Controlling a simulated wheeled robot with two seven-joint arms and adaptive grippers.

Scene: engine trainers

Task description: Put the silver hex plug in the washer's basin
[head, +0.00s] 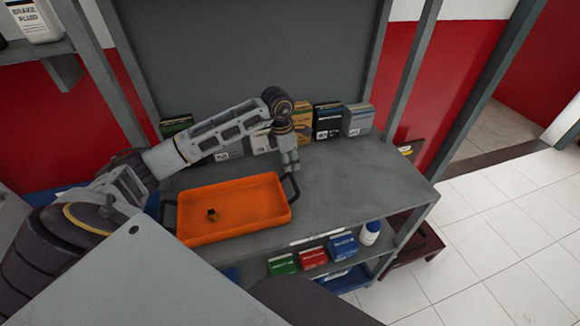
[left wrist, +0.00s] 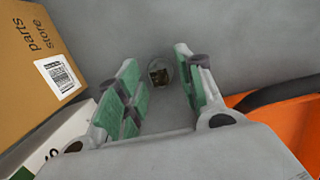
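My left gripper (head: 290,164) points down over the grey bench top, right of the orange tray. In the left wrist view its green-padded fingers (left wrist: 160,98) are apart with nothing held between them. A small grey, round-looking piece with a dark, brownish middle (left wrist: 160,71) lies on the bench beyond the fingertips, in line with the gap; it may be the silver hex plug. It does not show in the head view. I cannot tell whether the orange tray (head: 272,190) is the washer's basin. A small dark and brass-coloured piece (head: 212,214) lies in it. My right gripper is not in view.
Boxes stand along the bench's back, including a brown parts box (left wrist: 35,45) close to the left gripper. A black handle (head: 291,187) sticks out from the tray's right end. The bench's right part (head: 370,180) is clear. Boxes and a bottle (head: 369,233) stand on the lower shelf.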

